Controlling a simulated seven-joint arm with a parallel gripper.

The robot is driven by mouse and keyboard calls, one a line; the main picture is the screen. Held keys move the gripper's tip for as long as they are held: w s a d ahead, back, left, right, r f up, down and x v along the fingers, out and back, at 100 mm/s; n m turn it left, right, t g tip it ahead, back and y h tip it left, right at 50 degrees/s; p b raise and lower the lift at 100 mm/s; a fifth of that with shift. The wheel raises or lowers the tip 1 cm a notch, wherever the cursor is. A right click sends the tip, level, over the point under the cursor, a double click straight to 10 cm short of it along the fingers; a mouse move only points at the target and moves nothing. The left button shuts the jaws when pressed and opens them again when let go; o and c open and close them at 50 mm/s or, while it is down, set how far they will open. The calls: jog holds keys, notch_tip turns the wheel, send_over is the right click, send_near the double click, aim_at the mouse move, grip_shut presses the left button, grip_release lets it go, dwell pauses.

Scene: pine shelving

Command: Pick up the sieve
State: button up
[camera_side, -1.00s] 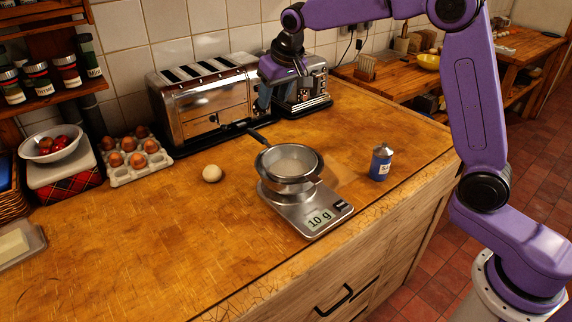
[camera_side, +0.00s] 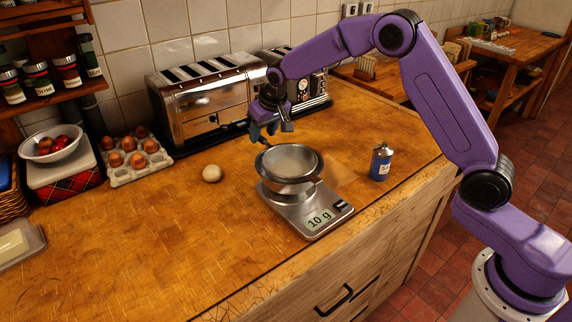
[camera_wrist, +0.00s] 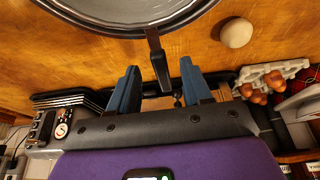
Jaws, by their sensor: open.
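The sieve (camera_side: 290,158) is a round metal mesh with a dark handle. It rests on a metal bowl (camera_side: 287,186) on the digital scale (camera_side: 325,214), which reads 10 g. My gripper (camera_side: 270,133) is low over the counter at the handle side of the sieve, and it hides most of the handle in the side view. In the wrist view my gripper's blue fingers (camera_wrist: 159,68) are open, one on each side of the sieve's handle (camera_wrist: 158,60), with gaps on both sides. The sieve's rim (camera_wrist: 128,30) shows at the top there.
A chrome toaster (camera_side: 205,100) stands close behind my gripper, with another chrome appliance (camera_side: 300,82) beside it. A white egg (camera_side: 212,173) lies left of the scale, and a blue canister (camera_side: 381,162) stands right. An egg carton (camera_side: 132,160) is farther left.

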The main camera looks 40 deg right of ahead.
aim_at(261, 137)
jog(key=shift+x, duration=1.65)
grip_shut()
jog(key=shift+r, duration=0.1)
